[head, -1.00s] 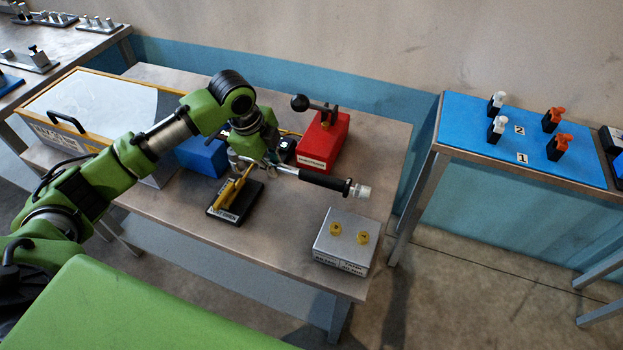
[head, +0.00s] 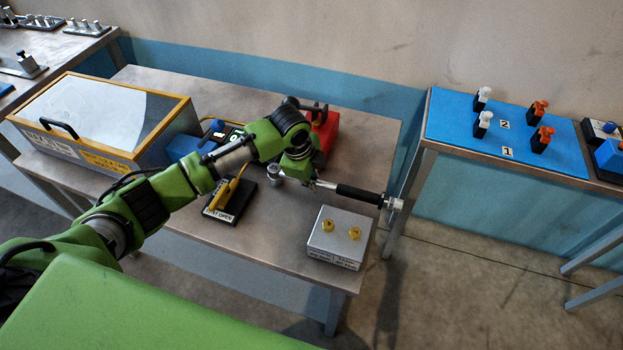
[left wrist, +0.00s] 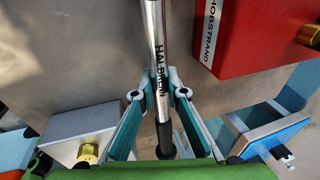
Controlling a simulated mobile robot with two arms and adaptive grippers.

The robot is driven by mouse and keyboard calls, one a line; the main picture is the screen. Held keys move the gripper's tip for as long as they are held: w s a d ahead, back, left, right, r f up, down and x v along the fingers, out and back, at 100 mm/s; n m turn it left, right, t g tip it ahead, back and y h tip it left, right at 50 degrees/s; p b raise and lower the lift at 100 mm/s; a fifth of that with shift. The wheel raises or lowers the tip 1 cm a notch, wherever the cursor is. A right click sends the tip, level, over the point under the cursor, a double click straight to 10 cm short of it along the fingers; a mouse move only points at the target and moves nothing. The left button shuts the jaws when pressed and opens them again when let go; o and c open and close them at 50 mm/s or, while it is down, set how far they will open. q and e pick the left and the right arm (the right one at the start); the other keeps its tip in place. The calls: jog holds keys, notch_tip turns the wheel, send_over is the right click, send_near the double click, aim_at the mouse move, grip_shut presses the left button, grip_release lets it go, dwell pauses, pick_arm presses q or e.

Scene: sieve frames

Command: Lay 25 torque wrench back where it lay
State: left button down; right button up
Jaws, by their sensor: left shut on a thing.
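The torque wrench (head: 358,193) has a silver shaft, a black grip and a silver end. My left gripper (head: 308,181) is shut on its silver shaft and holds it above the right part of the metal table (head: 270,225). In the head view the black grip points right, and the silver end reaches the table's right edge. In the left wrist view the shaft (left wrist: 153,40), with dark lettering, runs between the two fingers (left wrist: 160,98). My arm hides part of the wrench in the head view. My right gripper is not in view.
A grey box with yellow knobs (head: 336,243) stands just below the wrench in the picture. A red block (head: 326,130) is behind my gripper. A black stand with a yellow part (head: 231,203) and a lidded case (head: 90,115) are left. A blue-topped table (head: 460,128) stands right.

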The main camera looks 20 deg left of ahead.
pick_arm(q)
jog(key=shift+a, duration=0.1)
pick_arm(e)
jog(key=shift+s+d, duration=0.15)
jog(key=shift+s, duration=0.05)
pick_arm(q)
jog(key=c, duration=2)
grip_release()
jog(key=shift+s, duration=0.1)
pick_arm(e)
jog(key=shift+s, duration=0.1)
